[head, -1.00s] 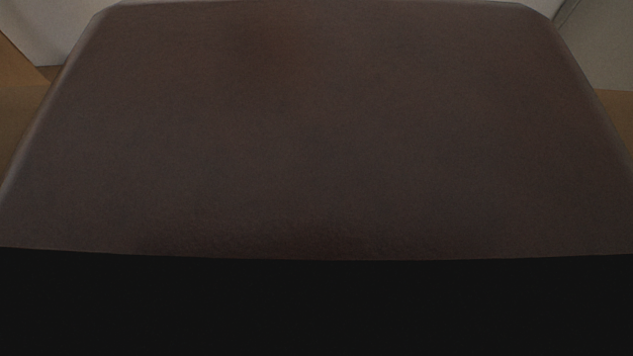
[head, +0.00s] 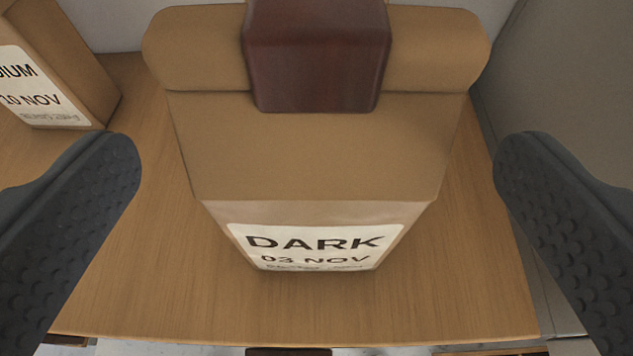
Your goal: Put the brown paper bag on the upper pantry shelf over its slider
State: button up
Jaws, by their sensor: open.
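The brown paper bag (head: 320,150) stands upright on a wooden shelf (head: 140,250). Its label reads "DARK 03 NOV" and faces me. Its top is rolled over, and a dark red-brown block or clip (head: 316,55) sits on the roll. My gripper (head: 318,150) is open, with one dark, dimpled finger on each side of the bag. Gaps show between both fingers and the bag. A small dark brown piece (head: 288,352) shows below the shelf's front edge; I cannot tell if it is the slider.
Another brown bag (head: 75,60), its label partly cut off, stands at the far left on the same shelf. A grey side wall (head: 570,90) is close on the right. A pale back wall is behind the bags. Bare wood lies in front of the bag.

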jog(key=v, duration=0.6)
jog(key=shift+f+b, duration=0.1)
jog(key=shift+b, duration=0.2)
jog(key=s+f+t, duration=0.1)
jog(key=s+f, duration=0.3)
jog(key=f, duration=0.7)
jog(key=shift+d+t, duration=0.4)
jog(key=shift+d, duration=0.05)
jog(key=shift+s, duration=0.15)
